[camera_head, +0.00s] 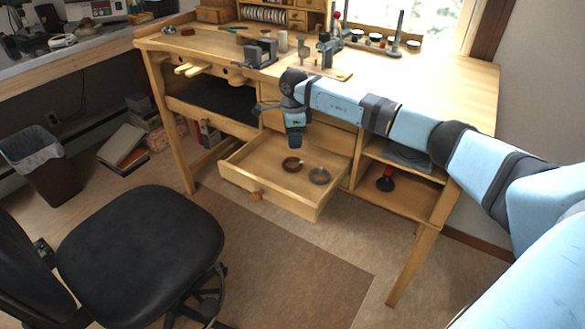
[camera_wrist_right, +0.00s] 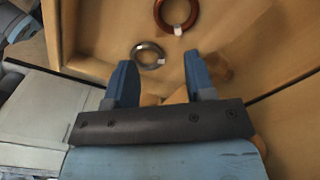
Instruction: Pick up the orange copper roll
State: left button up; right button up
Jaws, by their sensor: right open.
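The orange copper roll (camera_head: 291,169) is a reddish-brown ring lying in the open wooden drawer (camera_head: 238,178) under the workbench. In the right wrist view the copper roll (camera_wrist_right: 160,18) is at the top, beyond the fingertips, with a small white tag. A grey wire roll (camera_head: 319,181) lies to its right in the head view. It also shows in the right wrist view (camera_wrist_right: 137,54). My right gripper (camera_head: 295,143) hangs above the drawer, apart from both rolls. Its two blue fingers (camera_wrist_right: 160,80) are spread and nothing is between them. My left gripper is out of view.
The workbench top (camera_head: 440,85) is above and behind the drawer, with tools along its back. A shelf at right holds a red-and-black tool (camera_head: 386,180). A black chair (camera_head: 140,240) stands at front left. Open floor (camera_head: 290,270) lies before the drawer.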

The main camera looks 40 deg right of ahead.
aim_at(293, 168)
notch_tip(293, 168, down, 8)
jog(key=shift+r+b, duration=0.25)
jog(key=shift+b, duration=0.35)
notch_tip(293, 168, down, 4)
jog(key=shift+r+b, duration=0.2)
jog(key=shift+b, duration=0.2)
jog(key=shift+f, duration=0.1)
grip_shut()
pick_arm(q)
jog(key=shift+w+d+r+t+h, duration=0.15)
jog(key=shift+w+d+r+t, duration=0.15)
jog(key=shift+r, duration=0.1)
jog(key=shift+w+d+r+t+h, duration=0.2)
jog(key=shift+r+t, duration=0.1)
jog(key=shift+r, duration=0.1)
